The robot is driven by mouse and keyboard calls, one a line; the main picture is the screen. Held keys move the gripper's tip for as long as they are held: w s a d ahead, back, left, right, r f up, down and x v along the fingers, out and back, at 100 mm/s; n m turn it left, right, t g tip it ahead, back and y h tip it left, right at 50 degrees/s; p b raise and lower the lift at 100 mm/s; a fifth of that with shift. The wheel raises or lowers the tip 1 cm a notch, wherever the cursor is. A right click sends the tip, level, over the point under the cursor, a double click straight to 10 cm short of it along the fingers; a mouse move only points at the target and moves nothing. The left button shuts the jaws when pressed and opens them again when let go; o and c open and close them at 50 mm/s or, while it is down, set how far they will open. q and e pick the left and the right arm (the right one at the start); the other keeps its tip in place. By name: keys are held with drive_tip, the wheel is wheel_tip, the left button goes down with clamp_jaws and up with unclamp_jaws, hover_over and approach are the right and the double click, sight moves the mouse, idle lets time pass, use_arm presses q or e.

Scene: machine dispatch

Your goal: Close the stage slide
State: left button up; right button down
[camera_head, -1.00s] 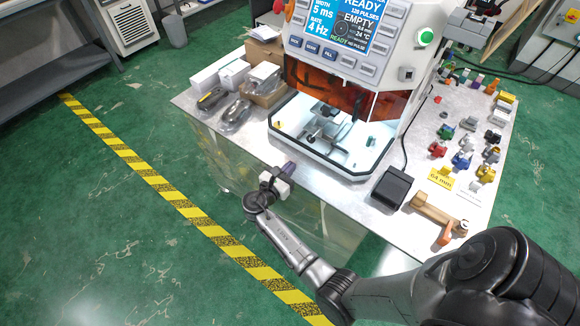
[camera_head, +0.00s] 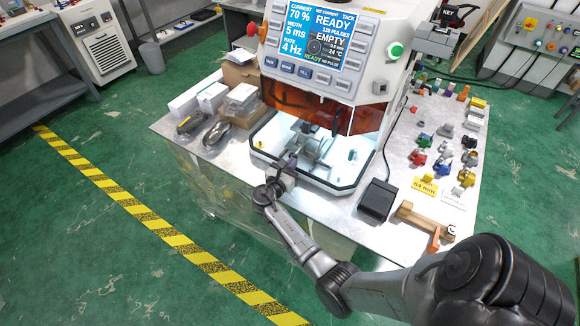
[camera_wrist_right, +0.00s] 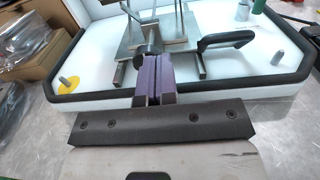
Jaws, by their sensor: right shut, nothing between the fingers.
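The metal stage slide (camera_head: 312,145) sits on the white floor of the machine's lit chamber, below the orange shield. In the right wrist view its plates and rails (camera_wrist_right: 172,42) show, with a dark round knob (camera_wrist_right: 147,45) at the front and a black lever handle (camera_wrist_right: 226,41) to the right. My right gripper (camera_head: 290,161) is at the chamber's front rim, its purple fingers (camera_wrist_right: 155,80) shut and empty. The fingertips point at the knob; I cannot tell whether they touch it. My left gripper is not in view.
The chamber's black-edged rim (camera_head: 335,189) runs around the stage. A small peg (camera_wrist_right: 277,58) stands at the right and another on a yellow disc (camera_wrist_right: 69,83) at the left. A black pedal (camera_head: 377,199) and wooden fixture (camera_head: 425,216) lie right; boxes (camera_head: 212,96) lie left.

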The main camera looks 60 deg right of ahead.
drive_tip(key=d, duration=0.4)
drive_tip(key=shift+a+f, duration=0.1)
drive_tip(key=shift+f, duration=0.05)
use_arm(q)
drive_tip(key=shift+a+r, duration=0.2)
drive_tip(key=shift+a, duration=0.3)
use_arm(e)
drive_tip(key=shift+a+r+p, duration=0.2)
drive_tip(key=shift+a+p, duration=0.1)
drive_tip(key=shift+p, duration=0.3)
drive_tip(key=a+p, duration=0.1)
drive_tip(key=a, duration=0.2)
drive_tip(key=shift+s+r, duration=0.1)
drive_tip(key=a, duration=0.4)
drive_tip(key=shift+a+f, duration=0.3)
drive_tip(key=shift+f, duration=0.05)
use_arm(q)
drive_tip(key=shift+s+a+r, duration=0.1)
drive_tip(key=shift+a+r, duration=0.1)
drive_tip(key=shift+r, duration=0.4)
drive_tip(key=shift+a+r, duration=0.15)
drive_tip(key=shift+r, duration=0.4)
use_arm(e)
drive_tip(key=shift+a+r, duration=0.15)
drive_tip(key=shift+a, duration=2.8)
